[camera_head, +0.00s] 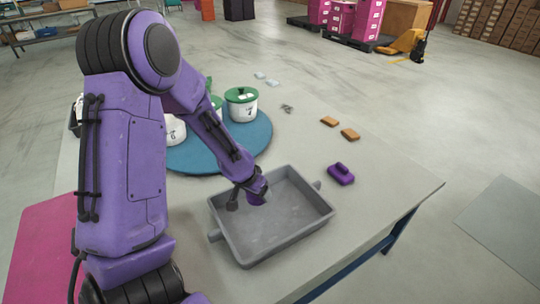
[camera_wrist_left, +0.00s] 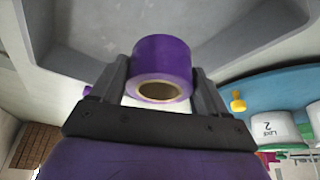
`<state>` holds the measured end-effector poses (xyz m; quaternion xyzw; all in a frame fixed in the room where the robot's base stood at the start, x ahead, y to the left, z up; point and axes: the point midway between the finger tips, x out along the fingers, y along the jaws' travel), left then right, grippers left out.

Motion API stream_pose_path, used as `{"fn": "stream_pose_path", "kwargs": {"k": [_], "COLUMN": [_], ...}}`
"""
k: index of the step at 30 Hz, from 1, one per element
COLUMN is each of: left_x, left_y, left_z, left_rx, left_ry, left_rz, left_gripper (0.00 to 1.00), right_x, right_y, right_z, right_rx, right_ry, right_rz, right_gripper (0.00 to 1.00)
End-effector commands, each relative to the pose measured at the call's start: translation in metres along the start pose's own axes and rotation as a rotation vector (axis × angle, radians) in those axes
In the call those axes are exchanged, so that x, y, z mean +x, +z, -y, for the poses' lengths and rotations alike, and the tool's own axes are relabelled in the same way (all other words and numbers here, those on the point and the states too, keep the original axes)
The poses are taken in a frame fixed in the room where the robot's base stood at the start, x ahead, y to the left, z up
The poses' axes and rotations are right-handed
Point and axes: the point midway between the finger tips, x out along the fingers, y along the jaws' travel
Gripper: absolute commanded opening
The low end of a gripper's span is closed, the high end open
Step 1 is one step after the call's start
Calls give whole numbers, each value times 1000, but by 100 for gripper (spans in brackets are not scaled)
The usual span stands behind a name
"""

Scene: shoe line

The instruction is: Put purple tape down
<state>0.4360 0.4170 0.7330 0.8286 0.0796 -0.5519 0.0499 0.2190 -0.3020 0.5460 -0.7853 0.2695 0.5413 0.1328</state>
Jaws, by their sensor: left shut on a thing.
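The purple tape (camera_wrist_left: 163,62) is a roll with a brown core, held between the two fingers of my left gripper (camera_wrist_left: 162,85) in the left wrist view. In the head view my left gripper (camera_head: 252,191) is at the grey tray (camera_head: 270,257), near its far left wall, and the tape (camera_head: 257,198) shows only in part under it. The tray is otherwise empty. I cannot tell whether the tape touches the tray floor. My right gripper is not in view.
A blue round mat (camera_head: 200,160) with white pots, one with a green lid (camera_head: 242,96), lies behind the tray. A purple block with a handle (camera_head: 341,174) and two orange-brown blocks (camera_head: 350,134) lie to the right. The table's right side is mostly clear.

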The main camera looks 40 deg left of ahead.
Motion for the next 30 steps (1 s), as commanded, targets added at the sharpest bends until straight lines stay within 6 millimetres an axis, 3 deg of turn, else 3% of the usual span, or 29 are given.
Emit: {"fn": "stream_pose_path", "kwargs": {"k": [1,3,10,14,28,29,30], "left_x": [20,35,61,83,91,91,90], "left_y": [6,5,5,14,17,17,17], "left_z": [-8,-18,-40,-40,-40,-40,-40], "left_rx": [6,4,1,0,-2,-2,-2], "left_ry": [-5,-4,-1,-1,1,1,1], "left_rz": [7,5,3,4,2,1,1], "left_gripper": [38,38,38,38,38,85,98], "right_x": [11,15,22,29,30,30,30], "right_y": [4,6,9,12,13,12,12], "right_z": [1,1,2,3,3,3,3], "right_rx": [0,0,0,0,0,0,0], "right_ry": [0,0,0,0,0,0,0], "right_rz": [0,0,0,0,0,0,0], "right_gripper": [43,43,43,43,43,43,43]}}
